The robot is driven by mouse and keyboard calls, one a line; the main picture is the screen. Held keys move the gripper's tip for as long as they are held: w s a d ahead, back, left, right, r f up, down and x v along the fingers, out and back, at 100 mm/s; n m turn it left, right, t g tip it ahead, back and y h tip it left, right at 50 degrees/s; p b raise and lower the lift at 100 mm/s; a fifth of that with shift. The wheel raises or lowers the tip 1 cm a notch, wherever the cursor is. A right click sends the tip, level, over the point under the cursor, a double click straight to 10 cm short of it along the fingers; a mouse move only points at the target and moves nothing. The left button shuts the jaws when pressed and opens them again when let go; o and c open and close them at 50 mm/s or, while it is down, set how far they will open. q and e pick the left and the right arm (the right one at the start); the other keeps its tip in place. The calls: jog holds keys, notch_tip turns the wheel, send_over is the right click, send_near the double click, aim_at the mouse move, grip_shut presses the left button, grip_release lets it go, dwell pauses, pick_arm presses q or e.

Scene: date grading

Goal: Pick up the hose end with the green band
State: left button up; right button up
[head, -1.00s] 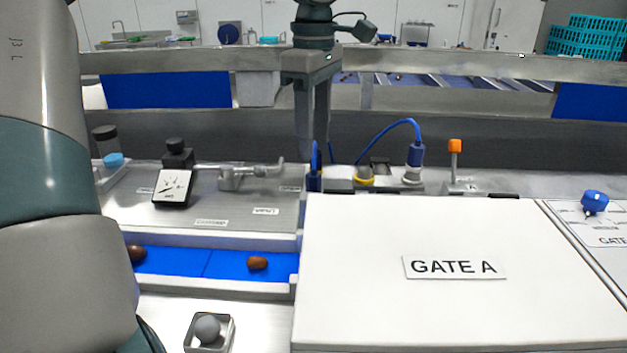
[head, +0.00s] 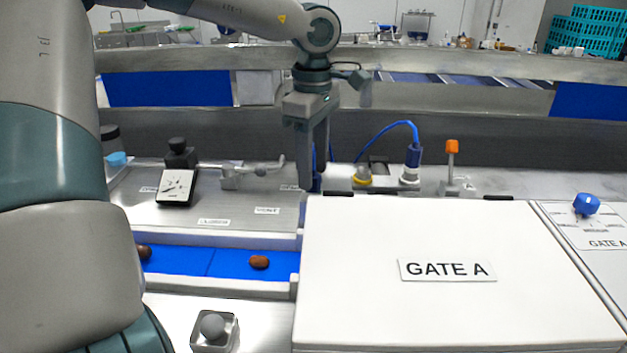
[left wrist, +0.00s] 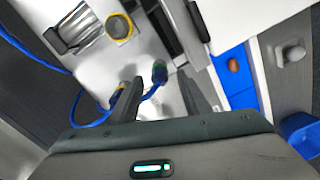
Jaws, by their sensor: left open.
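The hose end with the green band (left wrist: 160,72) shows in the left wrist view, upright beside the white housing, with its blue hose curving down and left. My left gripper (left wrist: 159,78) is open, its two fingers pointing at the hose end from either side. I see no contact between finger and hose end. In the head view the left gripper (head: 313,180) points down just behind the white GATE A cover. The fingers and cover hide most of the hose end there; only a bit of blue shows, and no green. My right gripper is not in view.
A second blue hose end (head: 413,155) stands in a grey fitting to the right. A yellow-ringed port (head: 362,176) lies between. The GATE A cover (head: 360,310) fills the front.

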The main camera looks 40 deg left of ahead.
aim_at(316, 187)
pick_arm(q)
jog(key=shift+f+p, duration=0.4)
jog(key=shift+f, duration=1)
grip_shut()
